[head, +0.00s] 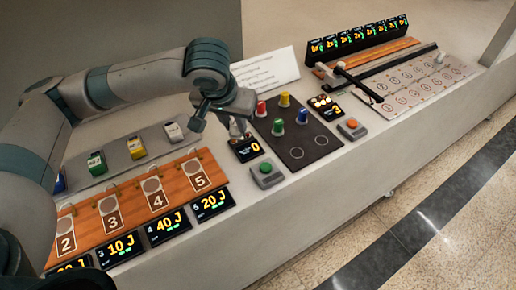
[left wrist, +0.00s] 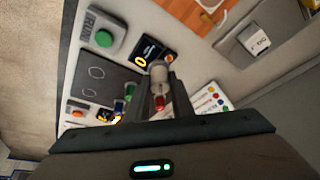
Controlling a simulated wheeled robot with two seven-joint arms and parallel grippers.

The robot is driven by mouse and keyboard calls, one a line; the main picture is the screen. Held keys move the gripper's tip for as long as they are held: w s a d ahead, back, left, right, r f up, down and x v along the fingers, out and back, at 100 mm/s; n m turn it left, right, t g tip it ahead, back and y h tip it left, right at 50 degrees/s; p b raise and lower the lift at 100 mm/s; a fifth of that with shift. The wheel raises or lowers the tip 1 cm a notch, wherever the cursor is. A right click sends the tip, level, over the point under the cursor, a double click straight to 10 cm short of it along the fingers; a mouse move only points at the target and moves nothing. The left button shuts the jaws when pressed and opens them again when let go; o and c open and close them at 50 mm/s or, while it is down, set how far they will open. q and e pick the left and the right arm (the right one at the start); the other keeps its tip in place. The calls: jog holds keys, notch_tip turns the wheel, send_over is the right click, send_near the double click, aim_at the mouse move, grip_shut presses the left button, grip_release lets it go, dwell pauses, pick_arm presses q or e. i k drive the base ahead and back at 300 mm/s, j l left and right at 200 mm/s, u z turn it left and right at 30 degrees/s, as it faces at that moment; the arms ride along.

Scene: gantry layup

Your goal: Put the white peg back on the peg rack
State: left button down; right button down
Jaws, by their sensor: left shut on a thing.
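The white peg (head: 237,130) shows beneath my left gripper (head: 238,118), partly hidden by it, at the left edge of the dark peg rack (head: 291,139). In the left wrist view the white peg (left wrist: 159,72) is between the fingers of my left gripper (left wrist: 161,84), which is shut on it. The rack bears a red peg (head: 261,108), a yellow peg (head: 284,100), a green peg (head: 278,127) and a blue peg (head: 302,116). Two empty ringed spots (head: 297,153) show at its near side. My right gripper is not in view.
A small display reading 0 (head: 247,148) lies below the gripper, with a green button (head: 267,173) nearer. An orange button box (head: 352,127) is right of the rack. A white sign (head: 265,70) stands behind. A numbered orange board (head: 180,181) is at left.

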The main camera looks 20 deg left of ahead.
aim_at(298, 153)
jog(key=u, duration=1)
jog(key=l, duration=1.05)
jog(key=i+l, duration=0.15)
jog(key=l, duration=0.9)
